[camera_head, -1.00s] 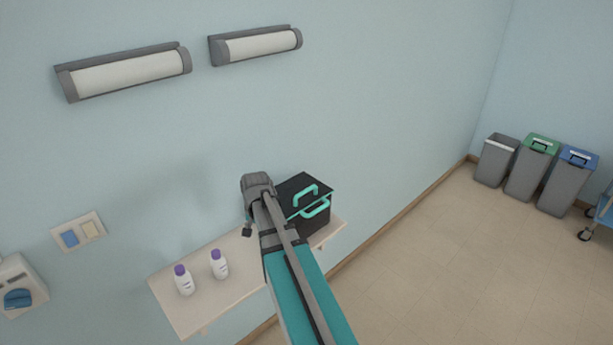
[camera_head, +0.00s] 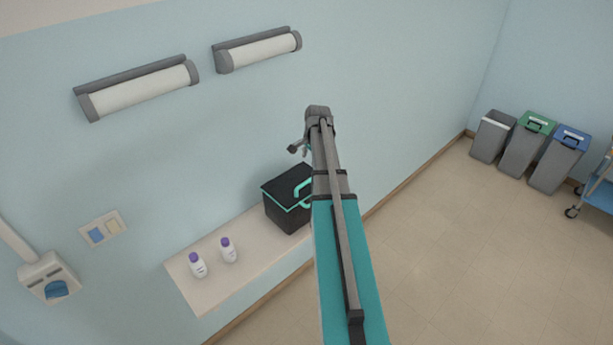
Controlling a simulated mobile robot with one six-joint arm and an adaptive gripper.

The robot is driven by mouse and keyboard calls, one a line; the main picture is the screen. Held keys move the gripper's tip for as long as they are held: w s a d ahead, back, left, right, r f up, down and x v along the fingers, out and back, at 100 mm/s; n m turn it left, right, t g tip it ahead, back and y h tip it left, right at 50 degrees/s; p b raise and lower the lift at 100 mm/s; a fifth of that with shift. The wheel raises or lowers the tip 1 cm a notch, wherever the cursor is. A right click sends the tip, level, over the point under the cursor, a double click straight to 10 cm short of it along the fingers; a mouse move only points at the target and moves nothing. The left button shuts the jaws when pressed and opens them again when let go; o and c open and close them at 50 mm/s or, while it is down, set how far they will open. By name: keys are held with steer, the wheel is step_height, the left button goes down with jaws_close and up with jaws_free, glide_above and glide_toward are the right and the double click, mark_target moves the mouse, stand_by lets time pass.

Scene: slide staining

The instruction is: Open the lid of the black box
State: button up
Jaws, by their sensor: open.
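The black box (camera_head: 285,215) stands on a wall shelf, with its black lid (camera_head: 288,182) down and shut. The lid has a teal rim, and part of a teal handle (camera_head: 302,188) shows; my arm hides the box's right side. My arm reaches up in front of the box, and its end is above and a little right of the lid in the picture. Of my gripper (camera_head: 298,149), only a small dark part shows left of the arm's end, apart from the lid. It is open, and nothing is seen in it.
Two white bottles with purple caps (camera_head: 197,265) (camera_head: 228,250) stand on the shelf (camera_head: 205,290) left of the box. The wall above the box is bare up to two wall lamps (camera_head: 140,90). Several grey bins (camera_head: 492,138) stand far off at the right.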

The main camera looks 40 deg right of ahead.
mark_target(305, 183)
steer(key=shift+f, duration=0.2)
stand_by(0.4)
steer(key=w+f+b, duration=0.1)
steer(key=f+b, duration=0.7)
steer(key=b, duration=0.1)
steer(key=w+f+b, duration=0.1)
steer(key=f+b, duration=0.3)
steer(key=f, duration=0.1)
steer(key=shift+w+b, duration=0.3)
steer(key=shift+w, duration=0.05)
stand_by(0.3)
jaws_close()
stand_by(0.4)
